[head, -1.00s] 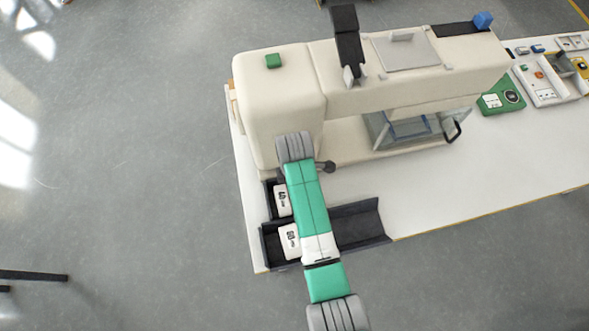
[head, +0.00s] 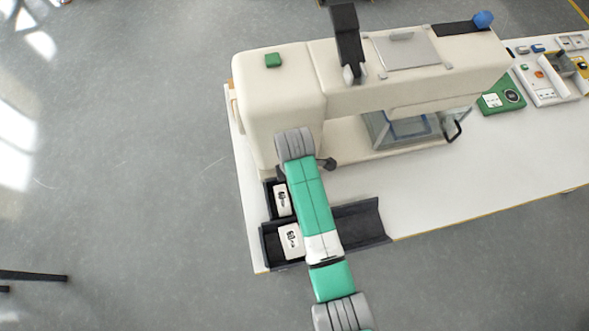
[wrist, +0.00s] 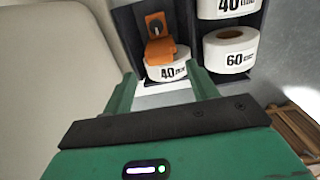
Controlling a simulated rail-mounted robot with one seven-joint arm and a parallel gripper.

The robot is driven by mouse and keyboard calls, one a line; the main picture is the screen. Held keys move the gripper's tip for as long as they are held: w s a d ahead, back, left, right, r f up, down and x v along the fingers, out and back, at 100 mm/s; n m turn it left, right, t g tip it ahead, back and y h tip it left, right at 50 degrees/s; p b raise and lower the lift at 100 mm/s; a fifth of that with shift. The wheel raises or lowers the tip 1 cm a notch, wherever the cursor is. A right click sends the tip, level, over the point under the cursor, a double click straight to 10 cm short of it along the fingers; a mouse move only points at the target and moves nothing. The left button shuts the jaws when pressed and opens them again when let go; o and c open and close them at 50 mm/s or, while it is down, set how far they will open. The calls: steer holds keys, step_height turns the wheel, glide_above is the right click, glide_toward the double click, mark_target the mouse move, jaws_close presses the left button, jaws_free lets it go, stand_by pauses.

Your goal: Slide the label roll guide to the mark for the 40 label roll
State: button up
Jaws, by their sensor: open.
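The orange label roll guide (wrist: 160,42) shows in the wrist view. It has a dark round knob and stands against a dark panel. A white roll marked 40 (wrist: 167,68) sits directly below it, partly covered by it. My gripper (wrist: 163,88) is open, its two green fingers apart, with the near part of that roll beyond and between their tips. Nothing is seen held. I cannot tell any scale mark for the guide. In the head view the guide and my gripper are hidden by my arm and the machine.
In the wrist view, another 40 roll (wrist: 236,7) and a 60 roll (wrist: 231,50) lie in dark trays at right. A large cream machine body fills the left. In the head view, the cream machine (head: 275,100) stands on a white table (head: 440,195), clear at front right.

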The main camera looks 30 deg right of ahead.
step_height(320, 180, down, 5)
steer(key=shift+r, duration=0.1)
